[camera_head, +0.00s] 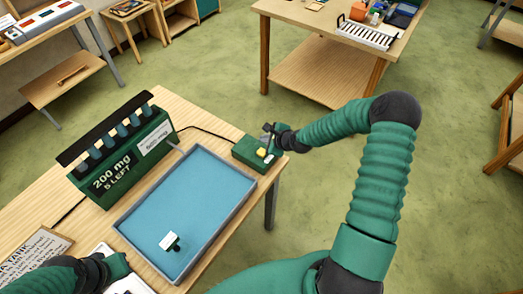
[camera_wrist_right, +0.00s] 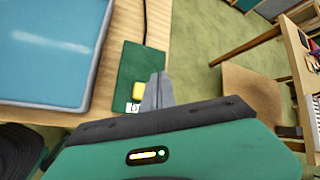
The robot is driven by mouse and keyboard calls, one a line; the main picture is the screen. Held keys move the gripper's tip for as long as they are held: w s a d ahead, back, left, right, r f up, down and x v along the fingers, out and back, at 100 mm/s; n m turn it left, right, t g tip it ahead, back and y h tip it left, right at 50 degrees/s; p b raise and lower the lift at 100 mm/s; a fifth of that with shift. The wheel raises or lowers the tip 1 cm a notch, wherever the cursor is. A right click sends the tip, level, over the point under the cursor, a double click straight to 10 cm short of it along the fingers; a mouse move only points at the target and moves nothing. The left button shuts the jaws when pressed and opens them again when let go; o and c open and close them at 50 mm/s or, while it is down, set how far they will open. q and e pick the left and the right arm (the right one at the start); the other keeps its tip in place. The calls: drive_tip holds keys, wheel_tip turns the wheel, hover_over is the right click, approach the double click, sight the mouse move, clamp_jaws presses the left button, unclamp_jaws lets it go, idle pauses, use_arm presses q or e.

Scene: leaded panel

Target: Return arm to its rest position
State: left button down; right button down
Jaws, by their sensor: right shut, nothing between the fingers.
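My right arm reaches in from the lower right in the head view. Its gripper (camera_head: 269,140) is shut and empty, at the small green box (camera_head: 256,152) with a yellow button (camera_head: 261,152). In the right wrist view the closed fingertips (camera_wrist_right: 158,88) are over the edge of the green box (camera_wrist_right: 135,62), just beside the yellow button (camera_wrist_right: 138,89). I cannot tell whether they touch it. My left arm shows at the bottom left, its gripper (camera_head: 118,268) near the tray's front corner; its fingers cannot be made out.
A blue tray (camera_head: 143,208) with a grey rim lies on the wooden table, a small white-labelled item (camera_head: 170,241) inside. A printed sheet (camera_head: 38,250) lies front left. Another table (camera_head: 330,40) stands beyond open floor.

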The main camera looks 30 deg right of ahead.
drive_tip(key=shift+a, duration=0.15)
drive_tip(key=a+n+b, duration=0.1)
drive_tip(key=s+a+f+n+g, duration=0.1)
drive_tip(key=a+n, duration=0.1)
drive_tip(key=s+a+n+b, duration=0.1)
drive_tip(key=shift+s+a+f+n+g+y+b, duration=0.2)
drive_tip(key=shift+f+n+g+y+b, duration=0.1)
drive_tip(key=shift+f+n, duration=0.1)
drive_tip(key=s+a+r+n+g+b, duration=0.1)
drive_tip(key=s+a+n+b, duration=0.3)
drive_tip(key=s+n, duration=0.6)
drive_tip(key=s+a+r+n+g+h+b, duration=0.1)
drive_tip(key=s+a+n+g+b, duration=0.3)
drive_tip(key=s+a+n, duration=0.4)
drive_tip(key=shift+s+r+n+b, duration=0.15)
drive_tip(key=shift+s+n+b, duration=0.35)
drive_tip(key=shift+s+n, duration=1.05)
